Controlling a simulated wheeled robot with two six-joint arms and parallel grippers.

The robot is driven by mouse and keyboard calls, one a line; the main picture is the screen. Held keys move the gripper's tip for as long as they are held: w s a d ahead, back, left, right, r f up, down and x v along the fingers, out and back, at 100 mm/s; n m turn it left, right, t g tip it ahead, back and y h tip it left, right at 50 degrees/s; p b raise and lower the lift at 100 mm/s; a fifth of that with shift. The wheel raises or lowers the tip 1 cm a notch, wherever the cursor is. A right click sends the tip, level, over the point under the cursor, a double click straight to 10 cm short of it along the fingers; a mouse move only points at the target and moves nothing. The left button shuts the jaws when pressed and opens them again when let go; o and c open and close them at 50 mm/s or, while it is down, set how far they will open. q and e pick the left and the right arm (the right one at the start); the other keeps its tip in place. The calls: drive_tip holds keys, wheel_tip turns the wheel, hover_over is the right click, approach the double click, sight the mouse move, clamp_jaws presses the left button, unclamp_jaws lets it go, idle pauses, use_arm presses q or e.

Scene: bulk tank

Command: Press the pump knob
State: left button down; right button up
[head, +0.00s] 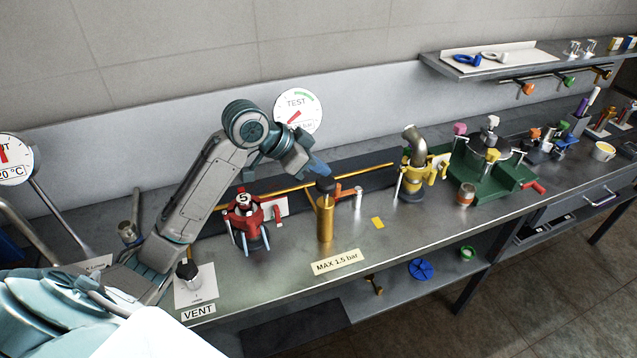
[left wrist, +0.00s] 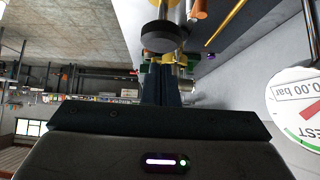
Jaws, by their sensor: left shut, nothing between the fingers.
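The pump is an upright gold cylinder (head: 325,220) on the bench, with a black knob (head: 325,185) on top. My left gripper (head: 319,168) is shut and empty, just above and slightly left of the knob in the head view. In the left wrist view the black knob (left wrist: 165,38) is close ahead of the narrow shut fingers (left wrist: 160,80). I cannot tell whether they touch. The TEST gauge (head: 298,110) stands behind the arm; it also shows at the right of the left wrist view (left wrist: 300,108), with "0.00 bar" partly readable. My right gripper is not in view.
A red valve body (head: 244,218) stands left of the pump. A "MAX 1.5 bar" label (head: 337,262) is on the bench's front edge. A black-knobbed VENT valve (head: 188,270) is at the near left. A yellow fitting (head: 412,180) and a green block (head: 470,185) stand to the right.

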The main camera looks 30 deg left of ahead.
sight(317, 183)
use_arm(q)
drive_tip(key=shift+f+b, duration=0.65)
drive_tip(key=shift+f, duration=0.25)
drive_tip(key=shift+s, duration=0.1)
drive_tip(key=shift+s+f+b, duration=0.1)
drive_tip(key=shift+f+b, duration=0.3)
drive_tip(key=shift+f, duration=1.3)
